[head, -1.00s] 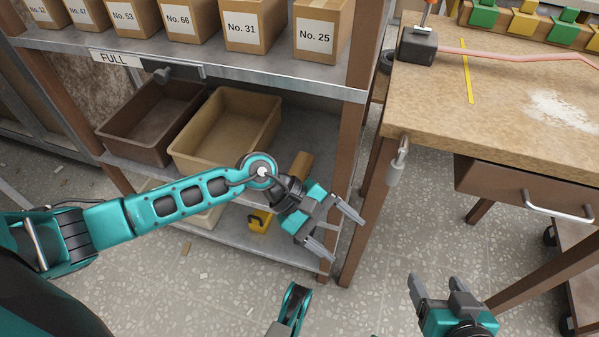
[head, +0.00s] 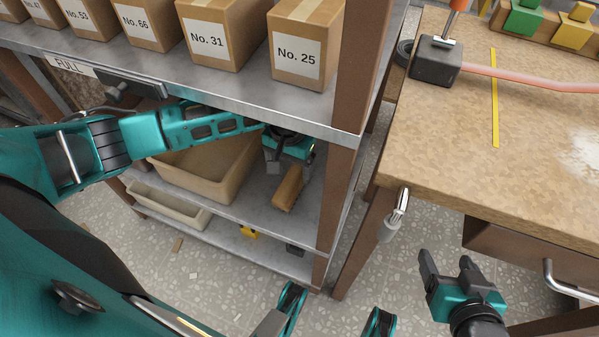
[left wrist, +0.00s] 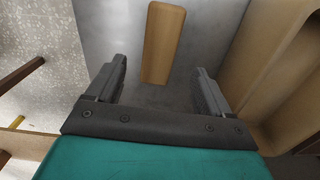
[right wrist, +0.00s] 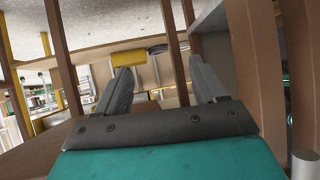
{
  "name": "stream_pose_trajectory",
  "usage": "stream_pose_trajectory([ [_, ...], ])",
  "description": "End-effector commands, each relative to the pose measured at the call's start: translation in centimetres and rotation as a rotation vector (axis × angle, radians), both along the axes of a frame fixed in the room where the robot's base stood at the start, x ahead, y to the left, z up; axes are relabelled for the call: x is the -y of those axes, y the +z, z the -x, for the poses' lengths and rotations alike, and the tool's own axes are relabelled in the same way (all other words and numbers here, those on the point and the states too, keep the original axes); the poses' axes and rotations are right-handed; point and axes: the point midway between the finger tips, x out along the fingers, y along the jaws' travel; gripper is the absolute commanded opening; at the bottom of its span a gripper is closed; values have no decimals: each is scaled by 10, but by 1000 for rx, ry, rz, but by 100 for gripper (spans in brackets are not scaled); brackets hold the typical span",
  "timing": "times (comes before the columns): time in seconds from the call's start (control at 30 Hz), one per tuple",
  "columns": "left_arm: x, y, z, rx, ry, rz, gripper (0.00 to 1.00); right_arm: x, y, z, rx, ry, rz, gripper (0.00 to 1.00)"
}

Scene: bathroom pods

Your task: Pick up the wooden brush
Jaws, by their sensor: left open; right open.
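The wooden brush (head: 288,188) lies on the grey middle shelf, to the right of the tan bin. In the left wrist view its plain wooden back (left wrist: 162,43) faces me, and no bristles show there. My left gripper (head: 289,167) is inside the shelf bay, just above and behind the brush in the head view. In the left wrist view its open fingers (left wrist: 158,85) stand either side of the brush's near end, and nothing is held. My right gripper (head: 446,262) is open and empty over the floor, in front of the workbench.
The tan bin (head: 240,186) stands close to the left gripper. The upper shelf edge (head: 220,95) with numbered boxes is overhead. A brown shelf post (head: 340,180) stands right of the brush. The workbench (head: 450,150) is further right.

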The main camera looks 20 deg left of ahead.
Motion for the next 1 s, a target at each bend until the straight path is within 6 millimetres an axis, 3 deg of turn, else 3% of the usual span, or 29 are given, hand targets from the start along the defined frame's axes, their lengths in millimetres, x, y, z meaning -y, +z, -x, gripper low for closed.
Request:
stream_pose_trajectory([
  [0.23, 1, -24, 1, -3, 2, 2, 81, -1, -9, 3, -10, 2, 0, 70],
  [0.5, 1, -68, 1, -3, 2, 3, 81, -5, -21, 7, -28, 13, -5, 70],
  [0.87, 0, -75, 0, 0, 1, 1, 81, -9, -13, 2, -13, 16, -15, 70],
  [1.0, 0, -74, 0, 0, 1, 1, 67, -8, -11, 0, -6, 16, -14, 70],
])
